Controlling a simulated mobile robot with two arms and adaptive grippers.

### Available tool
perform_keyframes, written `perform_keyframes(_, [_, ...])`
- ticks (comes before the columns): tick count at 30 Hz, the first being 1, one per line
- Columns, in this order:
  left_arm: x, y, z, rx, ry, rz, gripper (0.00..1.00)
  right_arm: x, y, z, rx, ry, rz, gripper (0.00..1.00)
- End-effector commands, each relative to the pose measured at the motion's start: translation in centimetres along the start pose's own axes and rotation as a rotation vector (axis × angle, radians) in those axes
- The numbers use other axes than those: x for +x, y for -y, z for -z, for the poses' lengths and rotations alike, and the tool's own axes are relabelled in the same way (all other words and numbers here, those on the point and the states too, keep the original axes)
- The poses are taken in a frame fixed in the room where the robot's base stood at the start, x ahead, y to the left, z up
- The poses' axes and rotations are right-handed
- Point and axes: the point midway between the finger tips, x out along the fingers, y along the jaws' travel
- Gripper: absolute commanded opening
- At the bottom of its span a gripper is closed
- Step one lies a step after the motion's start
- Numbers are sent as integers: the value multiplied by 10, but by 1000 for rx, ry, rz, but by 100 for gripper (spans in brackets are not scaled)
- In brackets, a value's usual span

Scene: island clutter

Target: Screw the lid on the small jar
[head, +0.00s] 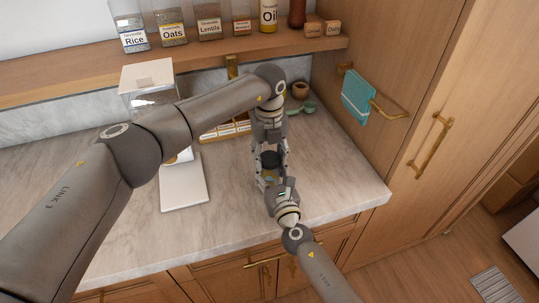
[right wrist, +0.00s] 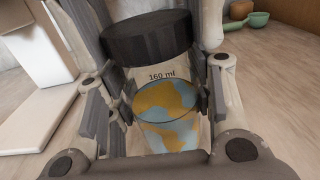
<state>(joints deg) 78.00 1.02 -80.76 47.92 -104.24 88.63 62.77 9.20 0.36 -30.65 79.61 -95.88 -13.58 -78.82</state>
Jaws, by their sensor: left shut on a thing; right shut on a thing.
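The small jar (right wrist: 165,112) is clear, marked "160 ml", with blue and yellow contents. It stands upright on the counter between the fingers of my right gripper (head: 268,182), which is shut on it from the front. The black lid (right wrist: 148,38) is at the jar's mouth; I cannot tell whether its thread is engaged. My left gripper (head: 270,150) reaches down from above and is shut on the lid, its fingers on either side. In the head view the lid (head: 270,160) is dark and the jar is mostly hidden by the grippers.
A white slab-like stand (head: 184,185) is left of the grippers. A wooden spice rack (head: 225,130) is behind my left arm. A brown pot (head: 300,90) and green bowl (head: 309,107) stand at the back right. The marble counter (head: 340,180) is clear to the right.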

Motion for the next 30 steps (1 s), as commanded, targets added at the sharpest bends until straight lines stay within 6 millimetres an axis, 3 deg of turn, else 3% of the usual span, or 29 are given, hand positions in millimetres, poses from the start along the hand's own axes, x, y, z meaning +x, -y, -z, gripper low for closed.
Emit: perform_keyframes(30, [13, -1, 0, -1, -2, -3, 34, 0, 0, -1, 0, 1, 0, 6])
